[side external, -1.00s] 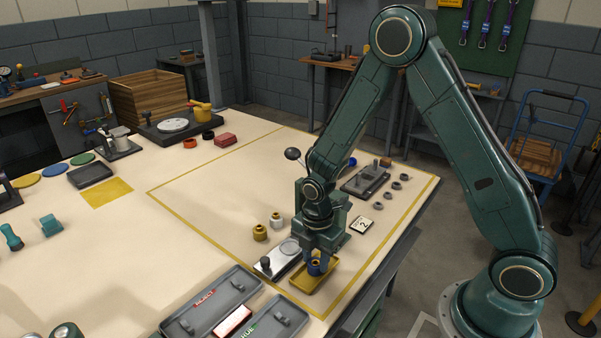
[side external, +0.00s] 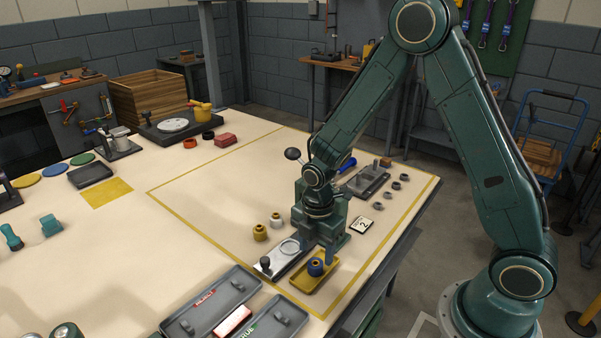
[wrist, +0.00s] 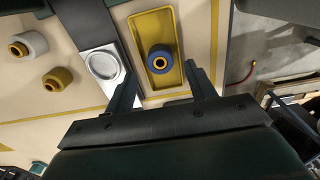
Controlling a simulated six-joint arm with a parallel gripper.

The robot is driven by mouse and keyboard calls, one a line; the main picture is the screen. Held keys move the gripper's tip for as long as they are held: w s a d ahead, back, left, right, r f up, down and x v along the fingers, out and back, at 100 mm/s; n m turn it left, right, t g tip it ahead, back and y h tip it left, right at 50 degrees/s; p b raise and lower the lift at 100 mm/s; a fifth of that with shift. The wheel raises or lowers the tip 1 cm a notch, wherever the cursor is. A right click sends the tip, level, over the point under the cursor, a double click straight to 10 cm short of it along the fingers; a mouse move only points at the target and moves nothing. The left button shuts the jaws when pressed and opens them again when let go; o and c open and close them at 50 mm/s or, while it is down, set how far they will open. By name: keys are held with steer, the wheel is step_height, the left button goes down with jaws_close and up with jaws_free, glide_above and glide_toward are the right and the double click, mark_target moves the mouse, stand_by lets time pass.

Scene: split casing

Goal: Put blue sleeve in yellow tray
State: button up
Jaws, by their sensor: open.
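The blue sleeve (side external: 316,267) stands inside the yellow tray (side external: 301,286), apart from the tray's walls. In the wrist view the sleeve (wrist: 160,60) shows a blue ring with a dark hole and a tan inner ring, near the middle of the yellow tray (wrist: 141,26). My gripper (side external: 318,260) is just behind the sleeve in the side view. In the wrist view my gripper (wrist: 163,80) has its two fingers spread wide apart, with nothing between them that they touch. The sleeve lies beyond the fingertips.
A metal plate with a round recess (wrist: 102,64) lies beside the tray. A grey reject tray (side external: 212,301) is at the front. A card marked 2 (side external: 360,225) lies to the right.

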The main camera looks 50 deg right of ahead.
mark_target(315, 263)
step_height(315, 263, up, 9)
stand_by(0.5)
stand_by(0.5)
steer(key=s+d+r+m+t, duration=0.1)
steer(key=s+r+m+t, duration=0.4)
steer(key=s+r+m, duration=1.2)
steer(key=shift+s+d+m+t, duration=0.3)
steer(key=shift+s+m, duration=0.2)
steer(key=shift+s, duration=0.2)
stand_by(0.7)
